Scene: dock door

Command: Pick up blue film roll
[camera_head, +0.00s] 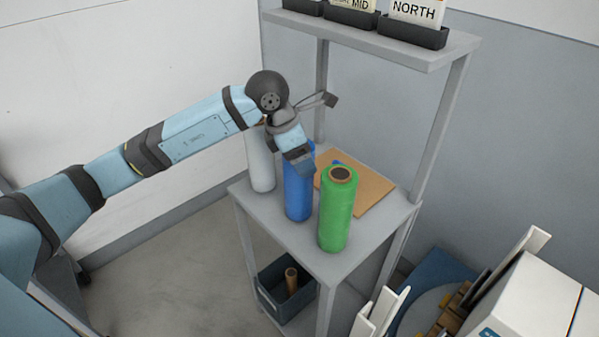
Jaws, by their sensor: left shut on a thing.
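The blue film roll (297,194) stands upright on the grey table (316,259), between a white roll and a green roll. My left gripper (299,160) reaches down from above and is shut on the upper part of the blue film roll. The gripper and wrist hide the top of the roll. My right gripper does not show.
The green roll (337,215) stands close at the right front and the white roll (260,165) at the left back. A brown board (372,190) lies behind. A shelf (350,30) with labelled trays hangs above. A dark bin (279,303) sits below.

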